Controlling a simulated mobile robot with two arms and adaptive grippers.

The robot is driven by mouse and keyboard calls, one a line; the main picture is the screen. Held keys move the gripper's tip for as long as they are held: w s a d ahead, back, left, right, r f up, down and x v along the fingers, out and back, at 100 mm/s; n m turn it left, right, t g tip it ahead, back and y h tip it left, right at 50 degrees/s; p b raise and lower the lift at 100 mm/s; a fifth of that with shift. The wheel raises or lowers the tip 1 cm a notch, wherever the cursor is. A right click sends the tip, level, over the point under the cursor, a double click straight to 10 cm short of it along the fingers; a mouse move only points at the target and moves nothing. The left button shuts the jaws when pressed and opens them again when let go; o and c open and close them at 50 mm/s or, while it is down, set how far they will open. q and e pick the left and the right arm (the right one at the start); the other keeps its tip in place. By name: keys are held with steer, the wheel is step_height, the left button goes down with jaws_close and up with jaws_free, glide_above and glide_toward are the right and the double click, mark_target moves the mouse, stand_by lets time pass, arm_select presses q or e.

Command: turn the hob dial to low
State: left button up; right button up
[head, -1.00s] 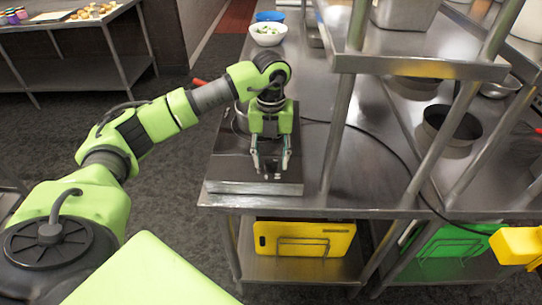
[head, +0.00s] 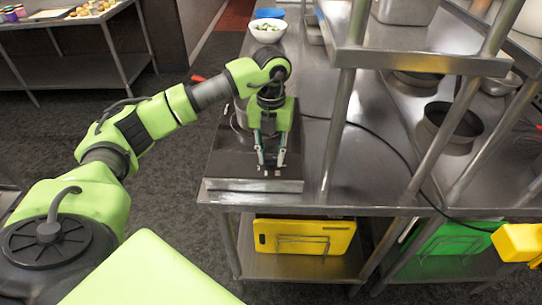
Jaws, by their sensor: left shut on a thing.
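The hob (head: 226,160) is a dark, flat-topped unit with a steel front edge, standing at the near left end of the steel counter. My left gripper (head: 271,164) points down at the hob's front right part. Its two fingers are close together and shut on the hob dial, which is mostly hidden between and behind the fingertips. The dial's setting cannot be read. A pot (head: 240,116) on the hob is partly hidden behind my left arm. My right gripper is not in view.
Steel shelf posts (head: 338,135) rise just right of the hob. A black cable (head: 372,145) runs across the counter. A white bowl (head: 267,32) stands at the far end. A yellow board (head: 340,238) is on the shelf below. Dark pans (head: 452,122) stand at the right.

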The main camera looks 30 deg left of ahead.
arm_select(q)
steer(key=m+b, duration=0.1)
steer(key=m, duration=0.1)
steer(key=shift+f+m, duration=0.1)
steer(key=shift+m, duration=0.2)
steer(key=m+b, duration=0.2)
steer(key=m, duration=0.2)
steer(key=m+b, duration=0.1)
steer(key=m, duration=0.3)
steer(key=m+b, duration=0.1)
steer(key=m, duration=0.3)
steer(key=shift+m+b, duration=0.3)
steer(key=shift+b, duration=0.1)
steer(key=m, duration=0.3)
steer(key=shift+m+b, duration=0.3)
steer(key=shift+b, duration=0.1)
steer(key=m, duration=0.3)
steer(key=shift+m+b, duration=0.3)
steer(key=shift+b, duration=0.05)
steer(key=m, duration=0.4)
steer(key=shift+m+b, duration=0.3)
steer(key=shift+b, duration=0.05)
steer(key=shift+m, duration=1.6)
